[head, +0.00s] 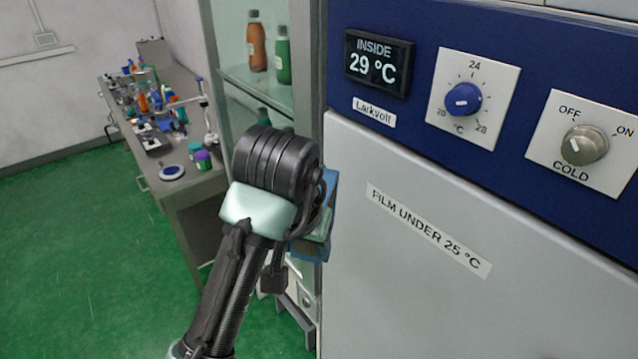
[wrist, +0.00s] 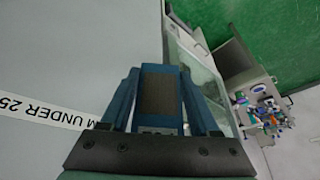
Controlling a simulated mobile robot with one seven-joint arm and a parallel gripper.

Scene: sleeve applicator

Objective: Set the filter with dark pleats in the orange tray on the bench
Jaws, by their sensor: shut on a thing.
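My gripper (head: 316,222) is beside the grey front of the machine, partly hidden behind my wrist in the head view. In the wrist view, its two blue fingers (wrist: 160,72) are shut on a blue-edged block with a dark face, which looks like the filter with dark pleats (wrist: 159,96). The pleats are too small to make out. The bench (head: 183,189) stands at the back left in the head view and at the right in the wrist view (wrist: 240,86). I cannot make out the orange tray among the things on it.
The machine's grey door (head: 430,290) fills the right, under a blue panel (head: 425,115) with a display and two knobs. A glass-fronted cabinet (head: 225,45) with bottles stands behind my arm. Small items crowd the bench. The green floor (head: 80,250) at left is clear.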

